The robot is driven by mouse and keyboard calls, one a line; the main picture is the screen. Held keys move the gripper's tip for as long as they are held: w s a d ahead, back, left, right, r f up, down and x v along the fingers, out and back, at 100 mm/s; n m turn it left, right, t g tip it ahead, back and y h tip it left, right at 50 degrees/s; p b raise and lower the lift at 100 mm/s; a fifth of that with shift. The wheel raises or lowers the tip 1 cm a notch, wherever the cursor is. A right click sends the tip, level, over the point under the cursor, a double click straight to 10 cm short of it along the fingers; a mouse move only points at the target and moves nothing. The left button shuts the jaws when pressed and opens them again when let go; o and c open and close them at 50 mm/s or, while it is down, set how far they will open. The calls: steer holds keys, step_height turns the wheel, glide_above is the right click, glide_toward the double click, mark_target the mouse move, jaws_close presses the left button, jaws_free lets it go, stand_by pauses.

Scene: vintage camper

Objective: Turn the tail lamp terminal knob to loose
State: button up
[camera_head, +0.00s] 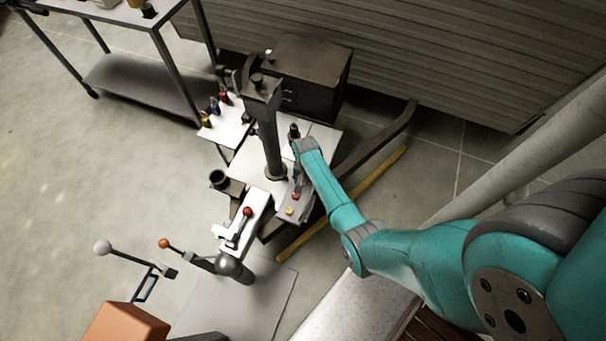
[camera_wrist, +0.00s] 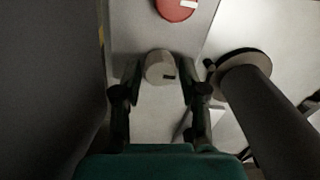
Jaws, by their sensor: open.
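In the wrist view, a cream round knob (camera_wrist: 158,66) with a dark mark on its edge stands on a pale panel (camera_wrist: 130,30). My gripper (camera_wrist: 160,84) is open, with one finger to each side of this knob; I cannot tell whether they touch it. A red knob (camera_wrist: 177,8) with a white mark is beyond it, cut by the top edge. In the head view the red knob (camera_head: 296,196) and a yellow knob (camera_head: 289,211) show on the panel. My arm hides the cream knob there. No label tells which knob is the tail lamp terminal.
A dark upright post (camera_head: 268,140) rises close beside the panel; its round base (camera_wrist: 243,62) shows at right in the wrist view. A dark cabinet (camera_head: 310,65) stands behind. A red-knobbed lever (camera_head: 247,212) is at the front. Open floor (camera_head: 120,180) lies left.

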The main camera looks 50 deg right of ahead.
mark_target(304, 180)
step_height(304, 180, up, 12)
steer(key=shift+s+f, duration=0.2)
steer(key=shift+s, duration=0.05)
steer(key=shift+d, duration=0.1)
stand_by(0.6)
